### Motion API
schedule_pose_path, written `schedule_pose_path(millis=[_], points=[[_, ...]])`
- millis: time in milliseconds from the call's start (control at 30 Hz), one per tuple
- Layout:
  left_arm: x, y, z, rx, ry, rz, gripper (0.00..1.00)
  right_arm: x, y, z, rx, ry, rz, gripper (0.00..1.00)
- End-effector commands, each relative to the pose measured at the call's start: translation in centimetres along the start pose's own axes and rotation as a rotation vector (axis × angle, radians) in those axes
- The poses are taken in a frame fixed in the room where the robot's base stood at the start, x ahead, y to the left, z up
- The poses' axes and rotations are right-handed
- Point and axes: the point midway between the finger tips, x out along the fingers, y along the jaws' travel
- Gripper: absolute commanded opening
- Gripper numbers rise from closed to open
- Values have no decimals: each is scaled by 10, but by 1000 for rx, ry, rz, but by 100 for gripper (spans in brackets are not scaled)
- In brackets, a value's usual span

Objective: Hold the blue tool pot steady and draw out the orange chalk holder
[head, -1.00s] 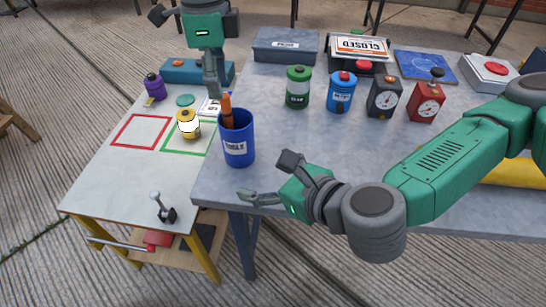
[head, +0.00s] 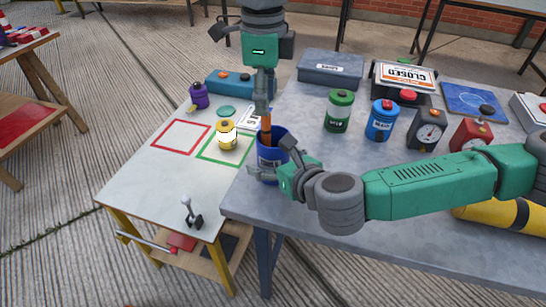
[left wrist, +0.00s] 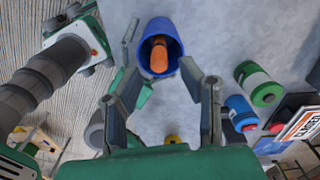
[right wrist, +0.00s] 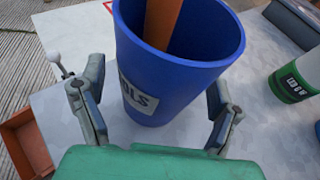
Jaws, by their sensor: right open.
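The blue tool pot (head: 272,145) stands upright near the left edge of the grey table. The orange chalk holder (head: 267,122) stands in it and sticks out above the rim; its end shows in the left wrist view (left wrist: 158,56). My left gripper (head: 264,110) is above the pot, pointing down at the holder's top. Its fingers are apart in the left wrist view, with the holder seen between them. My right gripper (head: 276,162) is open at the pot's near side, its fingers on either side of the pot (right wrist: 170,85). Finger contact cannot be told.
Green (head: 339,112) and blue (head: 382,120) canisters stand right of the pot, with a dark dial box (head: 427,130) beyond. On the lower white table left are a yellow canister (head: 226,136) and a small lever (head: 192,214).

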Motion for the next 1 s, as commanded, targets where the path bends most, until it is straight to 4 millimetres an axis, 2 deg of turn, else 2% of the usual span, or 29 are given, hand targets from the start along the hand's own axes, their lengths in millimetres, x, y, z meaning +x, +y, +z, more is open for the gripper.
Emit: schedule_pose_path(millis=[133,400,467,500,600,1000], points=[[0,0,0,0,1,0,34,8,0,0,0,0,-1,84],[0,1,3,1,3,0,34,10,2,1,-3,1,-1,84],[0,1,3,1,3,0,34,10,2,1,-3,1,-1,63],[0,1,3,1,2,0,34,9,2,1,-2,1,-1,49],[0,0,1,0,1,0,34,9,1,0,-1,1,-1,19],[0,0,0,1,1,0,34,8,0,0,-1,1,-1,19]])
